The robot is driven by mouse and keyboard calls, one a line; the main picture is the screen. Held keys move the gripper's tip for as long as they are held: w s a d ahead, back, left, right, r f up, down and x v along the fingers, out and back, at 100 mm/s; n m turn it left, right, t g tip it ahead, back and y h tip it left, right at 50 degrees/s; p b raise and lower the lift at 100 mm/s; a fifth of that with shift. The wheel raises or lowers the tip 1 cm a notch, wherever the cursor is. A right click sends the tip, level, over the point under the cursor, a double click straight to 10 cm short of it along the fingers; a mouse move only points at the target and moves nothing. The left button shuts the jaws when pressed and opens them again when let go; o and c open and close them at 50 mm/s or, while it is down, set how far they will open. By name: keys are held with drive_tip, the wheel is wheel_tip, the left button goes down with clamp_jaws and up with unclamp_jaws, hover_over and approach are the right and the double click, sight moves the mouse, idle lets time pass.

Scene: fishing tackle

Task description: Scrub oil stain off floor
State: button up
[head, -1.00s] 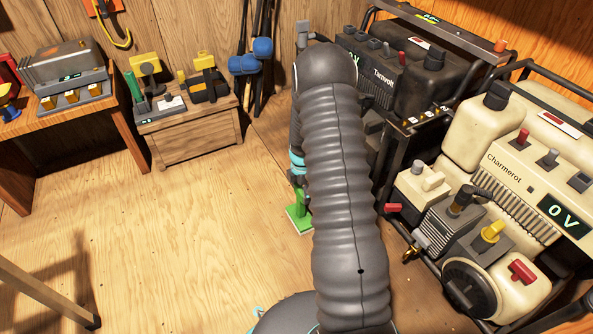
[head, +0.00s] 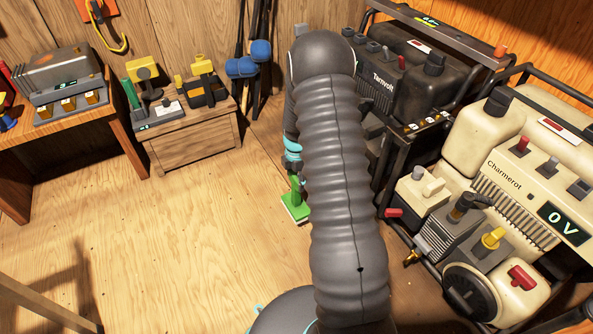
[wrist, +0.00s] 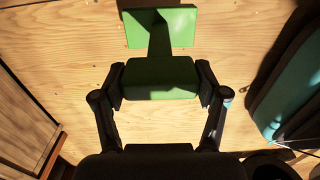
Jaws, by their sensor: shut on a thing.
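A green scrub brush (head: 295,206) shows in the head view beside my arm, its flat head low near the wooden floor (head: 190,250). I cannot tell whether it touches the floor. In the wrist view, my gripper (wrist: 160,85) is shut on the brush's green handle (wrist: 160,70), one finger on each side. The flat green head (wrist: 182,25) shows beyond the handle. My arm hides part of the gripper and the floor behind it in the head view. I cannot make out an oil stain; dark patches on the floor could be shadows.
A cream Charmerot generator (head: 505,185) and a dark Tamvolt generator (head: 400,75) stand close at the right. A wooden chest (head: 195,140) and a workbench (head: 125,125) stand at the back left. The floor in the middle left is clear.

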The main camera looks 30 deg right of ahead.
drive_tip(key=shift+r+p, duration=0.5)
drive_tip(key=shift+r, duration=0.8)
